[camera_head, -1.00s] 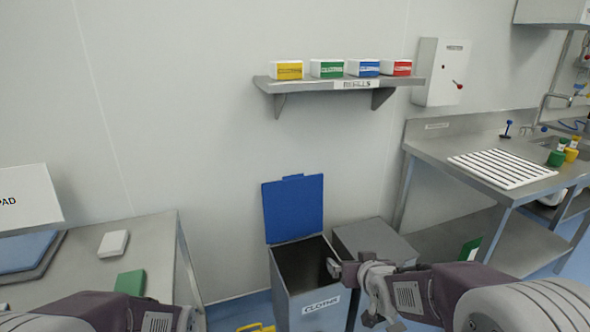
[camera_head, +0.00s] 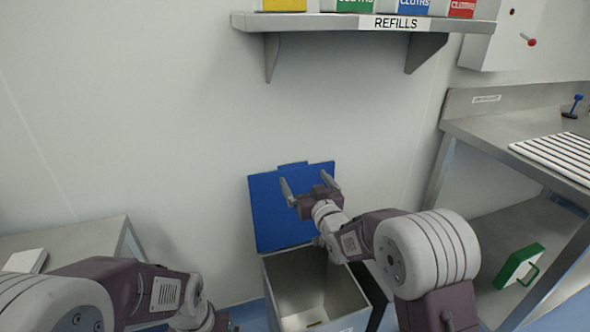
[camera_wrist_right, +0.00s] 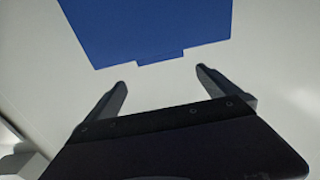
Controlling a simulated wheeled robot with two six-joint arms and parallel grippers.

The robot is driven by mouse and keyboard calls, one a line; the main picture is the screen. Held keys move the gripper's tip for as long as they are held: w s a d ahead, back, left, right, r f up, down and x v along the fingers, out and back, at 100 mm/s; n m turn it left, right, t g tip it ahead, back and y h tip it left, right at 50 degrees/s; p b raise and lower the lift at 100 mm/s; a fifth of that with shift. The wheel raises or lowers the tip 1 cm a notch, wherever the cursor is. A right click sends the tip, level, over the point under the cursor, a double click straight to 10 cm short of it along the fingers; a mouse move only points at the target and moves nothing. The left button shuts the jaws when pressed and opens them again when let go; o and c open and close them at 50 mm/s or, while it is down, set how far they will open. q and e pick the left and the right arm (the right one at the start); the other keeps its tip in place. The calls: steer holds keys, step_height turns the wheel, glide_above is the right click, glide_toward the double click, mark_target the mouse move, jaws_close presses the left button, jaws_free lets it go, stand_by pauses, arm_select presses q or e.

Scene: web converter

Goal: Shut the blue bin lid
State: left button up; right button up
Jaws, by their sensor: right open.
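The blue bin lid (camera_head: 268,222) stands open, upright against the wall behind the grey metal bin (camera_head: 349,322), whose dark inside shows from above. My right gripper (camera_head: 309,181) is open and empty, in front of the lid's upper part in the head view, with its fingers pointing up toward the wall. In the right wrist view the lid (camera_wrist_right: 150,28) with its small tab lies just beyond the open fingertips (camera_wrist_right: 162,77), apart from them. My left gripper is at the bottom edge of the head view, mostly cut off, and its fingers are hidden.
A shelf (camera_head: 350,21) with several refill boxes hangs above the bin. A steel bench (camera_head: 505,130) stands right, with a green-framed item (camera_head: 520,267) on its lower shelf. A table (camera_head: 85,237) stands left. The wall between bin and shelf is clear.

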mark_target(293, 164)
steer(key=x, duration=0.4)
steer(key=b+x, duration=0.1)
steer(key=x, duration=0.4)
steer(key=shift+a+f, duration=0.1)
steer(key=shift+f, duration=0.15)
